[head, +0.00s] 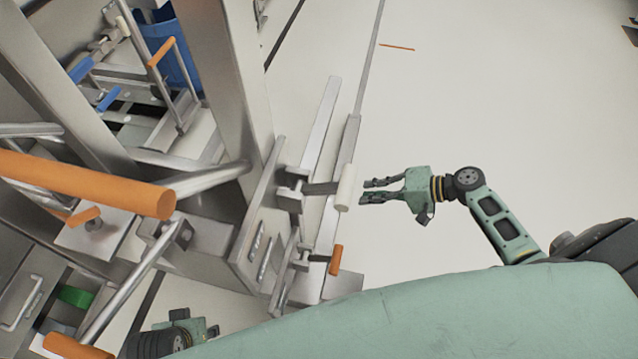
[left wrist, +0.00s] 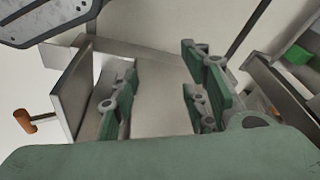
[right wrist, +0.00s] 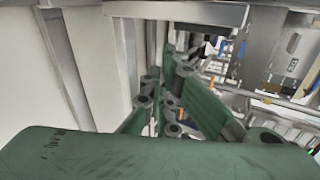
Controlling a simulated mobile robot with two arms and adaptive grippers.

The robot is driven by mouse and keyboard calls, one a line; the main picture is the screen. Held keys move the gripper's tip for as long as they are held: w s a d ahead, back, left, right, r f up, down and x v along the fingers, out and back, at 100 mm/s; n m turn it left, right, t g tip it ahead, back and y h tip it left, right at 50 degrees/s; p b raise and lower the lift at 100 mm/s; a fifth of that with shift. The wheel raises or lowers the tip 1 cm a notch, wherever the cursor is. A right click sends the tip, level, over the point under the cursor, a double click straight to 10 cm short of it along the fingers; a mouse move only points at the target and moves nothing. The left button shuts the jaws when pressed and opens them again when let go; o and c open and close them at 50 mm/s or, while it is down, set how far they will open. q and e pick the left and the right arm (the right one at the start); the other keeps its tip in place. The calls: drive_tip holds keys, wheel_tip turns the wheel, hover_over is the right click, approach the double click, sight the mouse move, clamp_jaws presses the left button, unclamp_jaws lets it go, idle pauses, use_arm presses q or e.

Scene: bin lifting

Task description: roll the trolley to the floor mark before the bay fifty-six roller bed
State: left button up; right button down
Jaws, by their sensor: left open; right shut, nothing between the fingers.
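A metal frame with a thick orange bar (head: 85,183) fills the left of the head view; I cannot tell whether it is the trolley. A short orange strip (head: 397,47) lies on the pale floor at the top; I cannot tell whether it marks bay fifty-six. No roller bed is clearly identifiable. My right gripper (head: 364,190) is shut and empty, just right of a white handle (head: 346,187). Its fingers are close together in the right wrist view (right wrist: 166,75). My left gripper (left wrist: 160,78) is open, its fingers apart with nothing between them.
A smaller orange handle (head: 336,260) sticks out below the white one; both are on levers at a metal post. A blue bin (head: 172,50) stands within metalwork at the upper left. Open floor (head: 500,100) lies to the right.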

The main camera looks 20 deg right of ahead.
drive_tip(key=a+r+n+g+y+b, duration=0.1)
drive_tip(key=a+r+n+y+b, duration=0.15)
drive_tip(key=r, duration=0.65)
drive_tip(key=a+r+n+y+b, duration=0.15)
drive_tip(key=r+y, duration=0.25)
drive_tip(key=r, duration=0.5)
approach(289, 169)
drive_tip(key=w+a, duration=0.2)
drive_tip(key=w, duration=0.3)
drive_tip(key=s, duration=0.1)
drive_tip(key=s+a, duration=0.1)
drive_tip(key=s, duration=0.1)
drive_tip(key=shift+s+a+f+y, duration=0.1)
drive_tip(key=shift+s+a+y, duration=0.05)
drive_tip(key=shift+a+y, duration=0.15)
use_arm(q)
drive_tip(key=v, duration=0.7)
drive_tip(key=shift+a+r+t, duration=0.2)
drive_tip(key=shift+r+t, duration=0.1)
drive_tip(key=shift+r, duration=0.05)
use_arm(e)
drive_tip(key=shift+s+a, duration=0.2)
use_arm(q)
drive_tip(key=shift+w, duration=0.1)
